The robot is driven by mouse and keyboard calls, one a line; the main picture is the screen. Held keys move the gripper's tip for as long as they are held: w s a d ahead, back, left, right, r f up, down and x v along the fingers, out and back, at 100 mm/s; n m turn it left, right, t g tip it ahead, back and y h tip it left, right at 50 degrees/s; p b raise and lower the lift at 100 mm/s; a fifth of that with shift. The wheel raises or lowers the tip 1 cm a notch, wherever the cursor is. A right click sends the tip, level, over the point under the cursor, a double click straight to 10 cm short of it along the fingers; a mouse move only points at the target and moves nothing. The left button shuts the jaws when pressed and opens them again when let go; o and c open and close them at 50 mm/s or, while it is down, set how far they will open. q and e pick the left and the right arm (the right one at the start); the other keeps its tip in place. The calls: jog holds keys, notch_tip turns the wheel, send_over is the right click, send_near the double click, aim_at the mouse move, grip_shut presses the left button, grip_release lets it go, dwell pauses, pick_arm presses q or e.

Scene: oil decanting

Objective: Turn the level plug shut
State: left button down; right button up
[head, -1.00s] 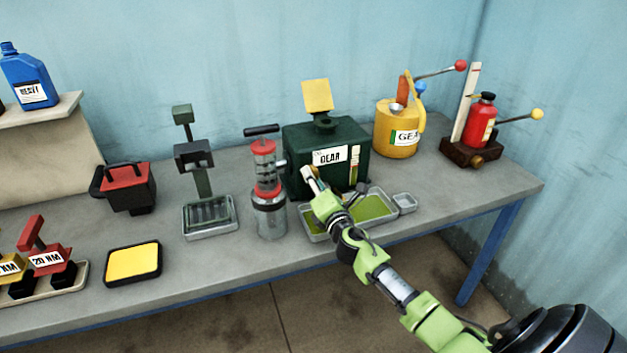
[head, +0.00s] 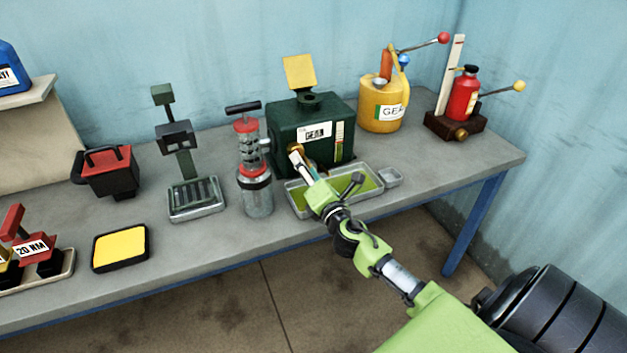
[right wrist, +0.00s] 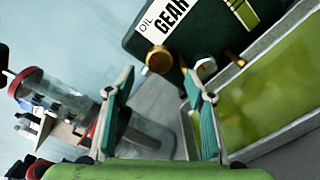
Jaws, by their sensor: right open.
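A dark green gear oil box (head: 285,125) stands on the bench, with its label and a yellow-striped sight gauge on the front. In the right wrist view the box (right wrist: 190,45) fills the top. A round brass knob (right wrist: 157,59) sits below its label, and a pale-faced brass plug (right wrist: 206,67) sits to the right. I cannot tell which is the level plug, or how far either is turned. My right gripper (head: 297,160) is at the box's lower front. In the right wrist view the gripper (right wrist: 160,98) is open and empty, its fingers apart and short of both fittings. My left gripper is out of view.
A tray with green liquid (head: 368,187) lies in front of the box, under my right arm. A clear red-capped pump cylinder (head: 256,180) stands close on the left.

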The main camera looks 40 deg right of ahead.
jog(key=v, duration=0.7)
jog(key=shift+w, duration=0.1)
